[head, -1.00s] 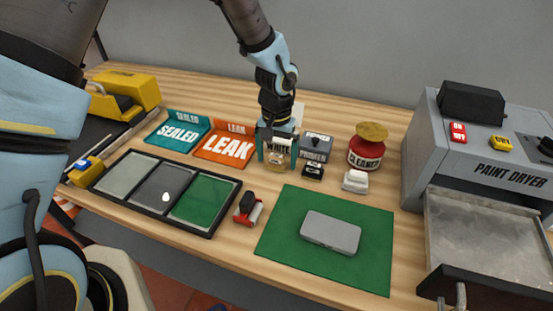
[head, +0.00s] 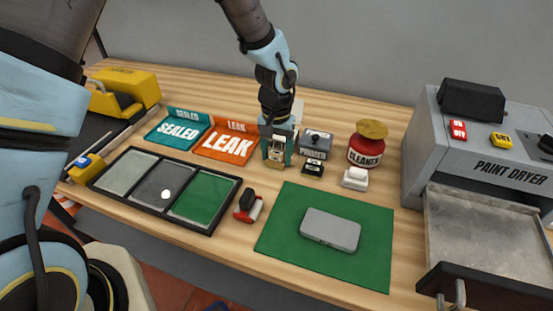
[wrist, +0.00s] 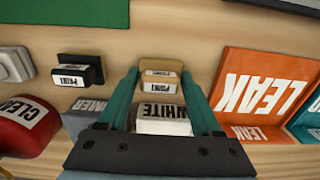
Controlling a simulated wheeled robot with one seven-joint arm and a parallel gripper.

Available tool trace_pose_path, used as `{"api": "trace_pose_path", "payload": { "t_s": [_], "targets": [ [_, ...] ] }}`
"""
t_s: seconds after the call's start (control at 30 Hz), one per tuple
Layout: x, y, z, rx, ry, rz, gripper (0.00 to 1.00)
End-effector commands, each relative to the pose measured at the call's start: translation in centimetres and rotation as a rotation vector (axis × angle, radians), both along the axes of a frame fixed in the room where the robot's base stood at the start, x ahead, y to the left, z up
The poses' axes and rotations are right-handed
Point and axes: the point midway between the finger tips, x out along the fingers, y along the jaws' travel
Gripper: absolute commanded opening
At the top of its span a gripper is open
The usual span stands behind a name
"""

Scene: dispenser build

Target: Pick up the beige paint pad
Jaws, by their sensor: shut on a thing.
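My gripper (head: 276,160) is shut on the beige paint pad (wrist: 161,87), one finger on each side of it. The pad is a small tan block with a white "PAINT" label. It stands on the wood table in front of the container labelled "WHITE" (wrist: 163,120), which is partly hidden by my gripper in the head view. In the wrist view the fingertips (wrist: 160,80) flank the pad. Whether the pad is clear of the table cannot be told.
A black pad (head: 312,169) and a white pad (head: 355,179) sit to the right. Behind them are a grey primer container (head: 316,144) and the red cleaner jar (head: 366,153). The orange LEAK tray (head: 226,146) is close on the left. A green mat (head: 285,225) lies in front.

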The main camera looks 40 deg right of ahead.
Motion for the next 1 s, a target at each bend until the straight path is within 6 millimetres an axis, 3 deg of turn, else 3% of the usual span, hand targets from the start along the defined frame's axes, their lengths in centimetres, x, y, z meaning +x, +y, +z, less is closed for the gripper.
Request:
{"api": "trace_pose_path", "payload": {
  "t_s": [0.27, 0.7, 1.0],
  "targets": [
    [0.1, -0.1, 0.6, -0.002, -0.001, 0.001, 0.17],
    [0.1, -0.1, 8.3, -0.004, -0.003, 0.002, 0.17],
    [0.0, 0.0, 10.0, 0.000, 0.000, 0.000, 0.17]
  ]
}}
